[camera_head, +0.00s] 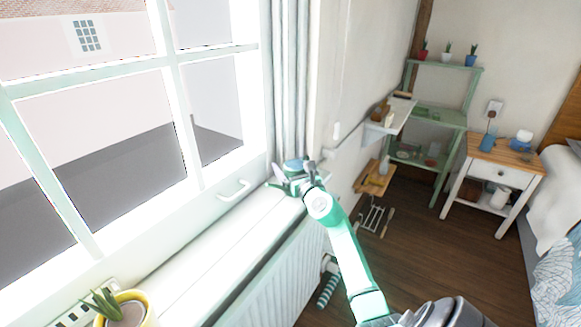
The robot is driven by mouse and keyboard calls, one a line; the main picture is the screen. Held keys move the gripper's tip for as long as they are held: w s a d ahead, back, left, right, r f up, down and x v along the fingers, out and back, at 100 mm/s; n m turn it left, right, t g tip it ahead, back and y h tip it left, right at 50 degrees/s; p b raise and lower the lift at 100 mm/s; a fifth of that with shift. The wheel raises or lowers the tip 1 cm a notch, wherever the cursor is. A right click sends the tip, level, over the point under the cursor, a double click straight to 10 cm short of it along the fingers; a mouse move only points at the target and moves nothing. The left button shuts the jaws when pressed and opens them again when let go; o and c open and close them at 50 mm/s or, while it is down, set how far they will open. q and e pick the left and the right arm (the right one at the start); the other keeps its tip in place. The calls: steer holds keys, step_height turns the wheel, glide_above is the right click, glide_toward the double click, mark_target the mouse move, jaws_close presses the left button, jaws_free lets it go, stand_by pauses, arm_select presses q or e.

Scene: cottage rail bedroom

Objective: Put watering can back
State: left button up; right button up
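My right gripper (291,183) is at the far end of the white windowsill (215,237), beside the grey curtain. A small blue object (293,164) shows right at its fingers; it may be the watering can, but it is small and partly hidden by the gripper. I cannot tell whether the fingers are closed on it or only beside it. My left gripper is not in view.
A yellow pot with a plant (150,303) stands at the sill's near end. A white radiator (283,270) is below the sill. A green shelf (443,118) with small pots and a white nightstand (503,158) stand at the back. The sill's middle is clear.

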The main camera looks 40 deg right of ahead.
steer(key=shift+r, duration=0.25)
steer(key=p+v, duration=0.1)
steer(key=v, duration=1.1)
